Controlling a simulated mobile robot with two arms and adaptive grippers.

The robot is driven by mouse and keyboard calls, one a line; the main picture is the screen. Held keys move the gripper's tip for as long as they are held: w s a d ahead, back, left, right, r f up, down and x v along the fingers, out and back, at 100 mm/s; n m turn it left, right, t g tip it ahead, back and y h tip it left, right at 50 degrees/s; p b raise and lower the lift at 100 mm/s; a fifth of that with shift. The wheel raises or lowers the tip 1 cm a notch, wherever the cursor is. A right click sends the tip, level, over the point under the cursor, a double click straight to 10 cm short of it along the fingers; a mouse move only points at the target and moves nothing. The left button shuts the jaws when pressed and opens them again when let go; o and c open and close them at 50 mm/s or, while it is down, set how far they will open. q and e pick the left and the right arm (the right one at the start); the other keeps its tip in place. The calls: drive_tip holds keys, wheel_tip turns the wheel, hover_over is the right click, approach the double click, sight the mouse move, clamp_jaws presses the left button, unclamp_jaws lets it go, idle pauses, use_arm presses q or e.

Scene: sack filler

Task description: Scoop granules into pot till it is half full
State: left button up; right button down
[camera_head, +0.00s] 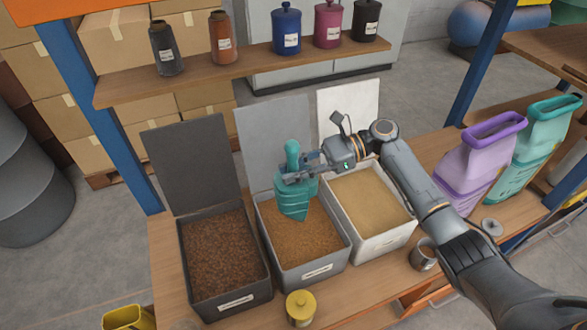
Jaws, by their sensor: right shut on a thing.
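My right gripper (305,171) is shut on a teal scoop (293,198) over the middle grey bin (312,272). The scoop's handle points up and its bowl hangs down at the orange-brown granules (307,238). I cannot tell how deep the bowl goes or whether it holds granules. A small grey metal pot (423,255) stands on the bench right of the bins, and its contents cannot be made out. A grey lid (491,227) lies farther right. My left gripper is not in view.
A dark bin (225,300) with brown granules and a white bin (384,244) with tan granules flank the middle one; their lids stand open behind. A yellow lidded pot (300,308) stands in front. Jars line the shelf (240,65) above.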

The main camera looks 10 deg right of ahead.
sight(293, 161)
drive_tip(key=shift+r+h+p, duration=1.65)
drive_tip(key=shift+h+p, duration=0.65)
drive_tip(key=shift+p, duration=3.85)
drive_tip(key=shift+f+t+h+b, duration=0.15)
drive_tip(key=shift+t+h+b, duration=0.15)
drive_tip(key=shift+h+b, duration=0.15)
